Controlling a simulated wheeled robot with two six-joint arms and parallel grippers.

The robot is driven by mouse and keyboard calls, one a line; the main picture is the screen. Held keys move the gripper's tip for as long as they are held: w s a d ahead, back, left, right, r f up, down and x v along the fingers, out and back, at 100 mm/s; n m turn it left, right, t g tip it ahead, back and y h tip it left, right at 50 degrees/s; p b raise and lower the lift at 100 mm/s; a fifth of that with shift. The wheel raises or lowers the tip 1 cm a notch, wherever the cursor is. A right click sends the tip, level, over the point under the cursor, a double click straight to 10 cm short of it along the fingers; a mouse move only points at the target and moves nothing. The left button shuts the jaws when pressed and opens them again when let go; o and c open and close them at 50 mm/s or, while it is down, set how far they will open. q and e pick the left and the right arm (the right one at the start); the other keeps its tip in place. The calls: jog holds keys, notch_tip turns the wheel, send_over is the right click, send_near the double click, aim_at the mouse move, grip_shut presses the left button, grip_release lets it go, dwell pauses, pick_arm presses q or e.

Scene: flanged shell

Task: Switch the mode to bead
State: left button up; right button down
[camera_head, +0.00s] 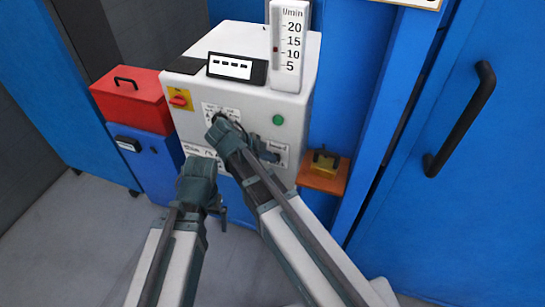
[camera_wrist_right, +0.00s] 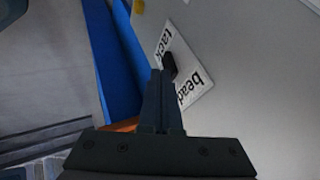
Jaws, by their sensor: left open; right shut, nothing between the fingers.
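The mode switch is a small black lever (camera_wrist_right: 169,66) on a white plate (camera_wrist_right: 193,60) marked "tack" and "bead" in the right wrist view. The lever sits at the plate's edge between the two words; I cannot tell which it points to. In the head view the plate (camera_head: 282,149) shows on the white machine's lower right front, partly covered by my right gripper (camera_head: 269,154). That gripper is shut and empty, its tips (camera_wrist_right: 161,74) close beside the lever; contact is unclear. My left gripper (camera_head: 221,213) is in front of the machine's lower left, apart from it.
The white machine (camera_head: 242,95) carries a red rotary switch (camera_head: 179,100), a green button (camera_head: 278,120) and a flow gauge (camera_head: 288,45). A red box (camera_head: 130,98) stands left, a yellow block (camera_head: 324,164) on an orange shelf right. A blue door (camera_head: 470,190) is further right.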

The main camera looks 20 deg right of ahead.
jog(key=shift+w+d+r+g+y+p, duration=0.15)
jog(key=shift+w+d+g+y+p, duration=0.15)
jog(key=shift+w+g+p, duration=0.25)
jog(key=shift+s, duration=0.2)
jog(key=shift+r+p, duration=0.85)
jog(key=shift+p, duration=0.1)
